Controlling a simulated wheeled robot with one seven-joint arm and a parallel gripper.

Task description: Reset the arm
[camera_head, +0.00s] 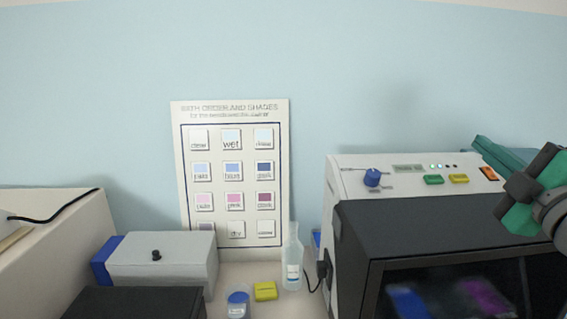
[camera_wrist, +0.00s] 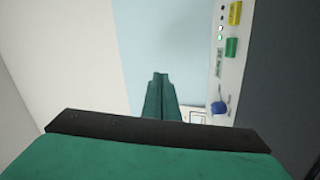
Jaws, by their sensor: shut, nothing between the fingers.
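My gripper (camera_wrist: 160,78) shows in the wrist view as two green fingers pressed together, with nothing between them. In the head view, green and dark parts of my arm stand at the right edge, above the right end of the staining machine (camera_head: 352,188). The arm is partly cut off by the picture's edge there. In the wrist view, the machine's panel, with a blue knob (camera_wrist: 219,108) and green and yellow buttons, lies to the right of the fingers. The fingers appear clear of it.
A chart of baths and shades (camera_head: 284,150) leans on the blue wall. A clear bottle (camera_head: 292,265), a yellow block (camera_head: 265,291) and a blue-lidded jar (camera_head: 238,305) stand left of the machine. A grey box (camera_head: 180,265) is farther left. The space above the counter is free.

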